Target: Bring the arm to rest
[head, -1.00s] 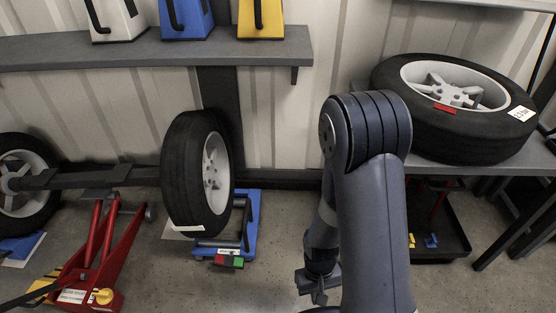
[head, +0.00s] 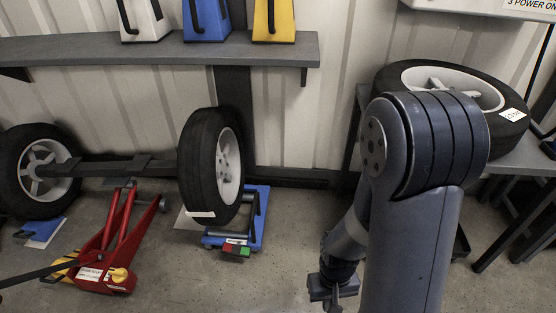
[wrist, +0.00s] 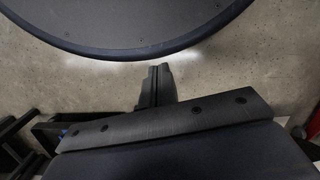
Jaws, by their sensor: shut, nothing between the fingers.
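My arm fills the right middle of the head view, bent at a large dark joint. My gripper (head: 336,300) hangs low at the end of the arm, above the concrete floor and to the right of the blue wheel stand. In the wrist view my gripper (wrist: 156,84) has its two dark fingers together with nothing between them. In the head view its fingertips are cut off by the bottom edge.
A wheel (head: 207,165) stands upright above a blue stand (head: 258,222), left of my arm. A red jack (head: 105,245) is under the axle. A tire (head: 500,128) lies on a table at right, partly behind my arm. A shelf (head: 160,52) runs along the wall.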

